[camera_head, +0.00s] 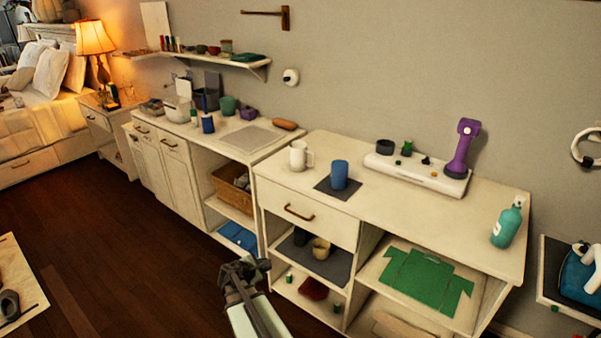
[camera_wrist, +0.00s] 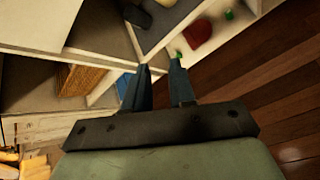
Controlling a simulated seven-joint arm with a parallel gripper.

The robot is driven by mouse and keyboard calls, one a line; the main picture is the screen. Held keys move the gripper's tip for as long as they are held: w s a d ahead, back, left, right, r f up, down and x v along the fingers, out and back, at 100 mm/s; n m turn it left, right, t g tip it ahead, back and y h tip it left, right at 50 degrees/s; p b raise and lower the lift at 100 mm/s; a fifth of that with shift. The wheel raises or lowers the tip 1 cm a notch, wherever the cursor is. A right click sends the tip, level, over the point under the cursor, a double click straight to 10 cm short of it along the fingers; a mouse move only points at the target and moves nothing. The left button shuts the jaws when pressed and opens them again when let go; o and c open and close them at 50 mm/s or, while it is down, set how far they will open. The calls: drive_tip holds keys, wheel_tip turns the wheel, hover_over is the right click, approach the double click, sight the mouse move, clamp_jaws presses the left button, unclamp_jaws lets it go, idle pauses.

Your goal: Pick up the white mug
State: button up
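The white mug (camera_head: 299,155) stands upright on the left end of the right-hand cabinet's top, its handle towards the right. Just right of it, a blue cup (camera_head: 339,174) stands on a dark square mat (camera_head: 325,189). My gripper (camera_head: 246,264) is in front of the cabinet, well below and to the left of the mug, at about lower-shelf height. In the wrist view my gripper (camera_wrist: 159,65) shows its two fingers apart, with nothing between them. I do not see the white mug in the wrist view.
The right-hand cabinet (camera_head: 390,208) has a drawer and open shelves holding a tan mug (camera_head: 321,248) and a green folded shirt (camera_head: 427,281). A white tray (camera_head: 416,174) with a purple device (camera_head: 463,148) stands farther right on top. The dark wood floor (camera_head: 120,260) is open at left.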

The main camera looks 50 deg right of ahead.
drive_tip(key=w+d+r+n+t+h, duration=0.1)
drive_tip(key=w+d+r+n+h, duration=0.2)
drive_tip(key=d+r, duration=0.95)
drive_tip(key=n+t+h, duration=0.1)
drive_tip(key=n+h, duration=0.3)
drive_tip(key=n, duration=0.2)
approach(302, 158)
drive_tip(key=s, duration=0.4)
drive_tip(key=d, duration=0.2)
drive_tip(key=w+d, duration=0.1)
drive_tip(key=d, duration=0.4)
drive_tip(key=shift+w+d+f, duration=0.25)
drive_tip(key=shift+f, duration=0.1)
drive_tip(key=shift+w+d, duration=0.15)
drive_tip(key=shift+d, duration=1.3)
drive_tip(key=shift+w+d, duration=0.2)
drive_tip(key=shift+d, duration=1.25)
drive_tip(key=shift+c, duration=0.2)
clamp_jaws()
